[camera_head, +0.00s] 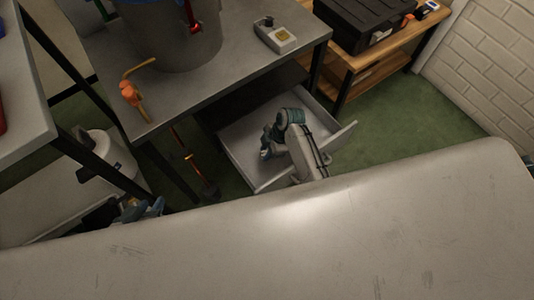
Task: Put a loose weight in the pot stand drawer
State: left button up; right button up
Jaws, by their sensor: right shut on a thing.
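The pot stand drawer (245,135) is pulled open below the grey table of the pot stand (215,90). Its pale floor shows to the left of my arm. My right gripper (266,152) is low over the drawer, inside its walls, with my arm reaching across the front panel. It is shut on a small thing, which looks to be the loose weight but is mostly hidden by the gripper. My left gripper (140,210) shows only in part at the lower left, well away from the drawer; its fingers are unclear.
A large grey pot (175,45) stands on the table, with an orange clamp-like thing (131,92) and a small scale-like box (275,35) beside it. A wooden bench (385,50) with a black case (365,20) is at the upper right. Green floor right of the drawer is clear.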

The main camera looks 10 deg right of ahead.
notch_tip(320, 180, down, 3)
jog(key=shift+r+b, duration=0.15)
jog(key=shift+b, duration=0.2)
pick_arm(q)
jog(key=shift+w+r+t, duration=0.4)
jog(key=shift+w+t, duration=0.4)
pick_arm(e)
jog(key=shift+f, duration=0.25)
jog(key=shift+f, duration=0.1)
jog(key=o, duration=1)
pick_arm(q)
jog(key=shift+w+r, duration=0.1)
jog(key=shift+r, duration=0.05)
pick_arm(e)
jog(key=p+v, duration=0.1)
jog(key=v, duration=0.2)
pick_arm(q)
jog(key=s+g+p, duration=0.1)
jog(key=s+a+g+p, duration=0.1)
jog(key=g, duration=0.1)
jog(key=shift+s+m+y, duration=0.3)
jog(key=shift+s, duration=0.05)
pick_arm(e)
jog(key=v, duration=0.9)
